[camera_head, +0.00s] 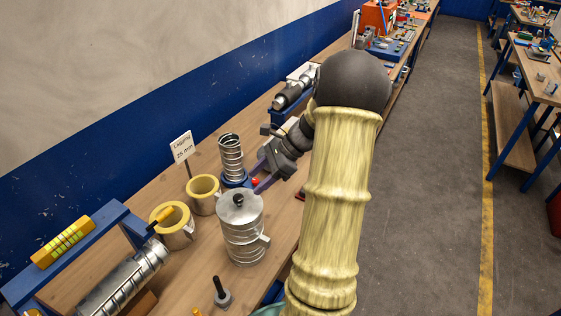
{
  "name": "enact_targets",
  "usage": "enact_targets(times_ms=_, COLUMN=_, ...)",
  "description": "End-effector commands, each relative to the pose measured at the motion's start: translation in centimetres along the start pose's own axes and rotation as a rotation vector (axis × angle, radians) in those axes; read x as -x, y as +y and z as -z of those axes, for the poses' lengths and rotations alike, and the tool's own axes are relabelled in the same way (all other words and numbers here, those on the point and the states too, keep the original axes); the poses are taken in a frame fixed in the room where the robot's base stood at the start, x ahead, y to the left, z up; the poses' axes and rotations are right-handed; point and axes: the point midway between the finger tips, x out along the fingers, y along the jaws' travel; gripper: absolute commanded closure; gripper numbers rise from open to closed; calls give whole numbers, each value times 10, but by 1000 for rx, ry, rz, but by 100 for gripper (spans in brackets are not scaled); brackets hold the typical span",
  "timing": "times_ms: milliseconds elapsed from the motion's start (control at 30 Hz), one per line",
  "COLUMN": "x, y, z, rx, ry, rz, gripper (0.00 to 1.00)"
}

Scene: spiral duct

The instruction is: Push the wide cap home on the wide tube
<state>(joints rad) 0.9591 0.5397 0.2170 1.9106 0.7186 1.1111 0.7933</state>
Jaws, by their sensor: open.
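The wide tube (244,240) is a silver spiral duct with a short side branch, standing upright on the bench. The wide cap (240,209), a silver disc with a black knob, sits on top of it. I cannot tell whether the cap is fully seated. My gripper (259,176) is open, with grey-purple fingers, beyond the wide tube and just right of a narrower spiral tube (231,155) on a blue base. It appears apart from the cap. A small red ball-like part (255,181) shows near the fingers. My arm hides part of the bench to the right.
Two yellow lagging rings (203,194) stand left of the wide tube by a "Lagging 25 mm" sign (182,147). A long spiral duct (120,280) lies at the front left near a blue rack (70,258). A black-handled tool (221,292) stands in front. The aisle right is clear.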

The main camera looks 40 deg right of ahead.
Motion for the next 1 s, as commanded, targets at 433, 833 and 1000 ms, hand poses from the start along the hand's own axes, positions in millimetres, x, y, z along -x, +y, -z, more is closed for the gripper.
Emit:
enact_targets(times_ms=433, x=78, y=-1, z=2, rx=-1, ry=0, rz=3, gripper=47)
enact_targets(times_ms=833, x=84, y=0, z=1, rx=-2, ry=-1, rz=1, gripper=47)
enact_targets(times_ms=1000, x=84, y=0, z=1, rx=-2, ry=-1, rz=1, gripper=47)
